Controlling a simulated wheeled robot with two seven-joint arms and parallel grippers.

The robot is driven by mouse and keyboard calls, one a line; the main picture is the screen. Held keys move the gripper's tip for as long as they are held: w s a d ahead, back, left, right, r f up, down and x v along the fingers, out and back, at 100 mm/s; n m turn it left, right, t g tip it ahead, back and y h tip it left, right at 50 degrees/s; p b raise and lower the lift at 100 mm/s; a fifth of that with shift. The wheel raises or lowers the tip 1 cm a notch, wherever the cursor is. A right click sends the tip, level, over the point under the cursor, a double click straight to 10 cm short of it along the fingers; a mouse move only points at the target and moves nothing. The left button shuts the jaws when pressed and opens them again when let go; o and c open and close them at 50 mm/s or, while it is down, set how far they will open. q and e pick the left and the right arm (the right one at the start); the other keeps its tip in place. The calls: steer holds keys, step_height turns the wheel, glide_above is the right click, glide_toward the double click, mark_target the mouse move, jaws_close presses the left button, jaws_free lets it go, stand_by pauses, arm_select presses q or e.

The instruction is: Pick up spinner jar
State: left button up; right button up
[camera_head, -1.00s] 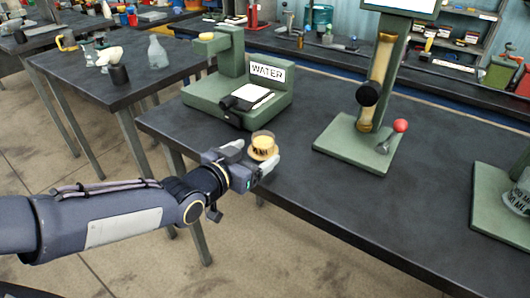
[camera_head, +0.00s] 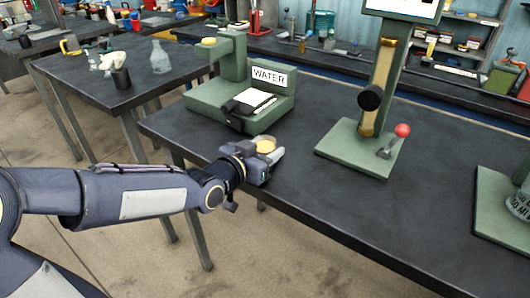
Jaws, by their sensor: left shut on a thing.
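The spinner jar (camera_head: 266,145) is a small clear jar with yellow-amber contents, near the front edge of the dark workbench. My left gripper (camera_head: 269,154) is shut on it from the near side. The gripper body and fingers hide most of the jar's lower part, so I cannot tell whether it touches the bench top. My right gripper is not in view.
A green stand with a WATER sign (camera_head: 269,76) is behind the jar. A green press with a red-knobbed lever (camera_head: 402,131) stands to the right, and another green base (camera_head: 489,210) at the far right. The bench (camera_head: 330,205) is clear between them.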

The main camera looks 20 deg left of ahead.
arm_select(q)
steer(key=shift+s+f, duration=0.1)
steer(key=shift+f, duration=0.15)
steer(key=shift+c, duration=0.9)
steer(key=shift+r, duration=0.1)
steer(key=shift+r+p, duration=0.3)
steer(key=shift+r, duration=0.95)
steer(key=s+a+r+p, duration=0.4)
steer(key=s+r+p, duration=0.4)
steer(key=s, duration=0.5)
steer(key=shift+a+r, duration=0.35)
steer(key=shift+r, duration=0.95)
